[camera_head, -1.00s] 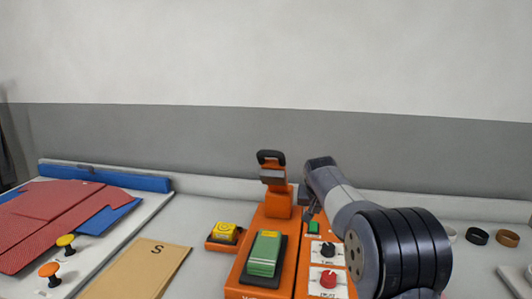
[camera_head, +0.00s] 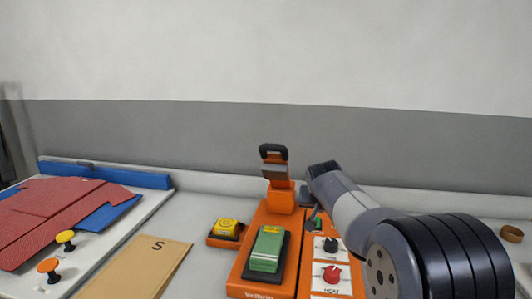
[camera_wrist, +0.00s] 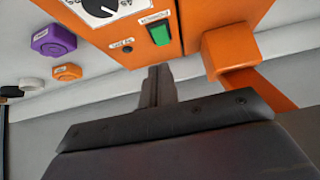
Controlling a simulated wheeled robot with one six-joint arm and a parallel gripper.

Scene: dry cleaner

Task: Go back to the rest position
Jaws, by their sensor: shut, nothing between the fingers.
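My gripper (camera_head: 312,217) is at the back right part of the orange machine (camera_head: 245,287), close to its green button (camera_head: 319,224). In the wrist view, my gripper (camera_wrist: 157,72) shows as two dark fingers closed together, with nothing between them. The machine's orange panel (camera_wrist: 140,35) shows just past the fingertips, with the green button (camera_wrist: 160,33) close to them. I cannot tell whether the tips touch it. My arm reaches in from the lower right in the head view.
An orange lever with a black handle (camera_head: 273,150) stands up on the machine. A board with red cloth (camera_head: 60,215) lies left. A brown ring (camera_head: 511,233) lies right.

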